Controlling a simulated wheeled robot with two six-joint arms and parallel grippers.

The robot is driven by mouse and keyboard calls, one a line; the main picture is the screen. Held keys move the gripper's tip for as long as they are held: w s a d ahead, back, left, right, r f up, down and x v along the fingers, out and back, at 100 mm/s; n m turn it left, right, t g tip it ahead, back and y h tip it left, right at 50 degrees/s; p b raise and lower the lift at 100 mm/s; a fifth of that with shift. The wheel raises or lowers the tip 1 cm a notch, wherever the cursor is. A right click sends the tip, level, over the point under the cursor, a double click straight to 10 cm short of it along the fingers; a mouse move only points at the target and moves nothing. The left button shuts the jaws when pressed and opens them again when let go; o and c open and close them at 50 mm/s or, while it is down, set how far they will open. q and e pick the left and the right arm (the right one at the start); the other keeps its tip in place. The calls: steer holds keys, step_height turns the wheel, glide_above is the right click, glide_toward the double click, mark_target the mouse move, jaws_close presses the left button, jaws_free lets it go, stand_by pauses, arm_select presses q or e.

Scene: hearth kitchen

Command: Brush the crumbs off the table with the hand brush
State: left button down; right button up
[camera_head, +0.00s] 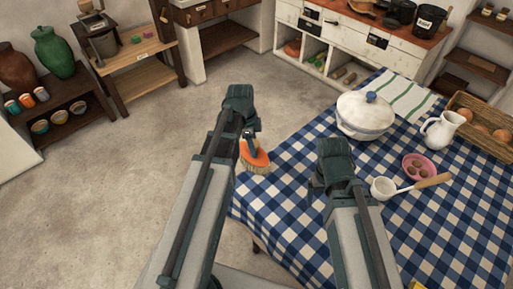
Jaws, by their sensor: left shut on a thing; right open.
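The hand brush (254,155) has an orange body and pale bristles that point down. My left gripper (250,130) is shut on it, by the left edge of the table. I cannot tell whether the bristles touch the cloth. The table (300,150) has a blue and white checked cloth. My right gripper (318,184) is open over the cloth, left of the ladle, and its fingers are mostly hidden by the arm. I cannot make out crumbs on the cloth; my arms hide part of it.
A white lidded tureen (364,117), a striped towel (405,97), a white jug (441,131), a pink bowl (417,167), a ladle (384,188) and a crate (475,120) stand at the table's back and right. The floor left of the table is clear.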

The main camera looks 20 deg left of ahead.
arm_select(q)
steer(key=shift+a, duration=0.2)
steer(key=shift+w+r+p, duration=0.15)
steer(key=shift+r+p, duration=0.25)
steer(key=shift+p, duration=0.15)
arm_select(e)
steer(key=shift+w+a+r, duration=0.1)
steer(key=shift+r, duration=0.3)
arm_select(q)
step_height(320, 180, up, 5)
steer(key=p, duration=0.5)
arm_select(e)
step_height(320, 180, up, 5)
steer(key=shift+r, duration=0.1)
arm_select(q)
steer(key=shift+r, duration=0.1)
step_height(320, 180, up, 3)
steer(key=p, duration=0.3)
arm_select(e)
step_height(320, 180, up, 3)
steer(key=shift+f, duration=0.1)
